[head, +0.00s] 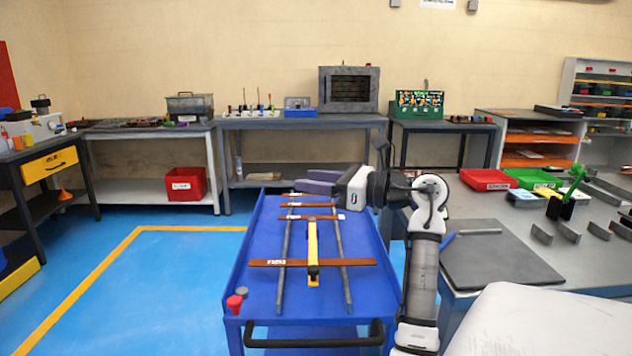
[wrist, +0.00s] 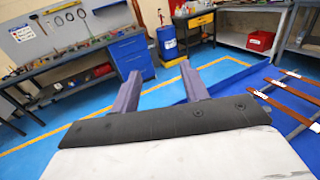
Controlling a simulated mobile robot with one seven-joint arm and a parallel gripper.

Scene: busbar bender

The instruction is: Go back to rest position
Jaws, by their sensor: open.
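My gripper (head: 314,182) hangs over the far part of the blue cart (head: 240,272) in the head view, its purple fingers pointing left. In the wrist view my gripper (wrist: 160,88) shows two purple fingers apart, with nothing between them. My arm rises at the right of the cart and bends left at the top. On the cart, several copper bars (head: 350,262) lie across two grey rails (head: 343,275). A yellow tool (head: 312,245) lies lengthwise between the rails. The bars also show at the right of the wrist view (wrist: 290,116).
A grey workbench (head: 590,270) with a dark mat (head: 500,255), a red tray (head: 487,180) and a green tray (head: 533,178) stands right of the cart. Benches line the back wall. Blue floor (head: 185,275) left of the cart is clear. A red knob (head: 234,304) sits on the cart's near corner.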

